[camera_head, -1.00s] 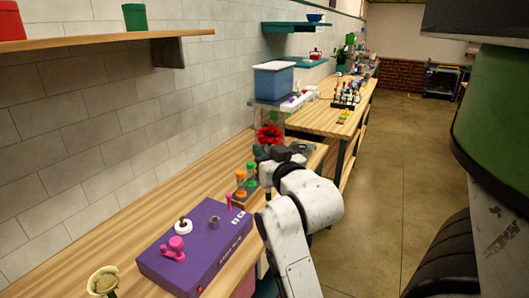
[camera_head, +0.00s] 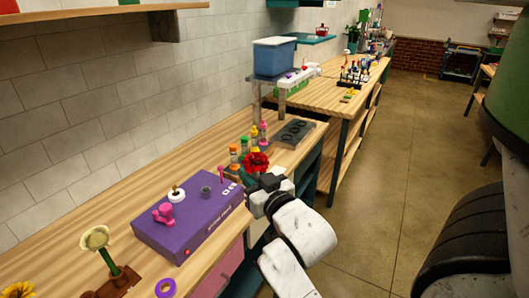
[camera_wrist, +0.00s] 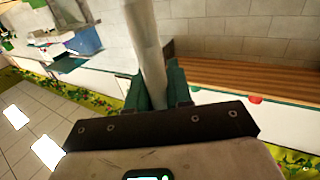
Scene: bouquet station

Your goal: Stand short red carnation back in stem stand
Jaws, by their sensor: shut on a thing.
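The red carnation (camera_head: 255,162) shows in the head view at the tip of my gripper (camera_head: 262,181), above the bench edge beside the purple box; its stem is mostly hidden. In the wrist view my gripper (camera_wrist: 156,90) has its two green fingers closed around a pale upright rod (camera_wrist: 146,40), which seems to be the stem; no bloom shows there. A brown block (camera_head: 120,283) at the lower left of the head view holds a cream flower (camera_head: 95,238) on a green stem; it looks like a stem stand. Part of it is cut off by the frame.
The purple box (camera_head: 190,228) with pink and white knobs lies between the brown block and my gripper. Small coloured bottles (camera_head: 240,148) and a dark plate with round recesses (camera_head: 295,132) stand behind. A purple ring (camera_head: 165,288) and a yellow flower (camera_head: 18,290) are at the bottom left.

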